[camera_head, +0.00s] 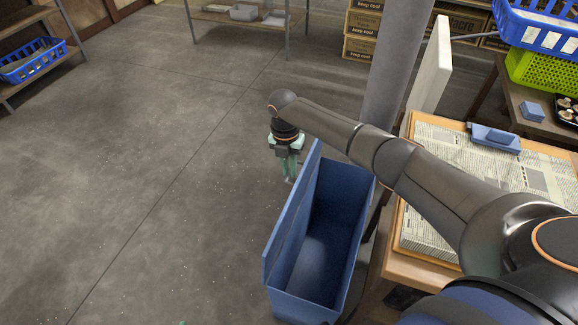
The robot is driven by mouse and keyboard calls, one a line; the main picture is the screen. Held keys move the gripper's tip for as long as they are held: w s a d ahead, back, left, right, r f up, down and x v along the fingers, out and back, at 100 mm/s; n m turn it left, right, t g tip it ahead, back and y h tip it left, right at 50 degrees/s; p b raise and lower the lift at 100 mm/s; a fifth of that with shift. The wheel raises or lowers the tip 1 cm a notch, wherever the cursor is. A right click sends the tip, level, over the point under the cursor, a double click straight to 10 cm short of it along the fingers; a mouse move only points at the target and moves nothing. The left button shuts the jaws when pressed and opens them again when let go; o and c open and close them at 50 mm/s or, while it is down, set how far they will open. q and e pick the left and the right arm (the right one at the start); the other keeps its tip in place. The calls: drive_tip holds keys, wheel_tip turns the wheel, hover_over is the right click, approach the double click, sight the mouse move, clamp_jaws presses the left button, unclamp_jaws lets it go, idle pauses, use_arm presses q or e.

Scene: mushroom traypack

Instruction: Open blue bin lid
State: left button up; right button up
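The blue bin (352,215) stands on the floor in the lower middle, left of the table. Its top is uncovered and its inside shows empty. A flat blue panel, which looks like the bin lid (292,222), stands up steeply along the bin's left side. My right arm reaches across from the right, over the bin's far end. My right gripper (289,173) points down just left of the panel's far end, its pale green fingers partly beside the panel edge. I cannot tell whether it touches the panel or how wide the fingers are. My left gripper is not in view.
A grey post (398,65) stands behind the bin. Shelves with a blue basket (33,60) are at far left. The floor (130,170) on the left is clear.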

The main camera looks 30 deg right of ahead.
drive_tip(key=o, duration=0.4)
wheel_tip(320, 180, up, 12)
drive_tip(key=p, duration=0.3)
drive_tip(key=shift+w+a+r, duration=0.15)
drive_tip(key=shift+w+a, duration=0.1)
drive_tip(key=shift+w, duration=0.1)
idle(0.3)
